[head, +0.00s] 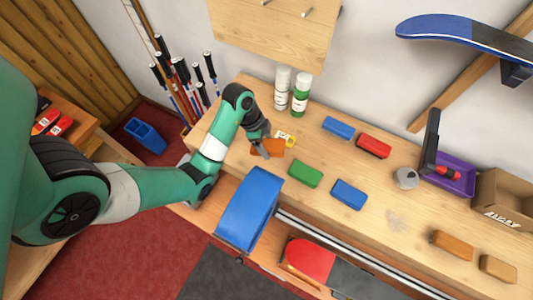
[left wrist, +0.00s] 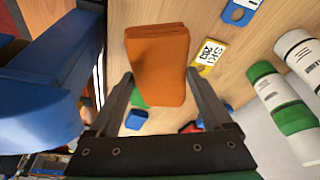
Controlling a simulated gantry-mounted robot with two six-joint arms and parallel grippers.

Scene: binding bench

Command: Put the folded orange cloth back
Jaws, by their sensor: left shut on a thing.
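The folded orange cloth (head: 273,149) is at the left part of the wooden bench in the head view. In the left wrist view the orange cloth (left wrist: 158,60) is a flat, rounded rectangle between the two fingers. My left gripper (head: 262,148) points down over the bench and is shut on the cloth; its fingers (left wrist: 160,78) lie on both sides of it. Whether the cloth touches the bench is hard to tell. A yellow and white label card (head: 287,138) lies beside the cloth, also in the left wrist view (left wrist: 207,57). My right gripper is not in view.
A green block (head: 305,173), blue blocks (head: 338,127) and a red block (head: 374,146) lie right of the cloth. Two bottles (head: 301,94) stand behind. A large blue object (head: 250,208) is at the bench's front edge. A purple tray (head: 462,181) and cardboard box (head: 505,199) stand right.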

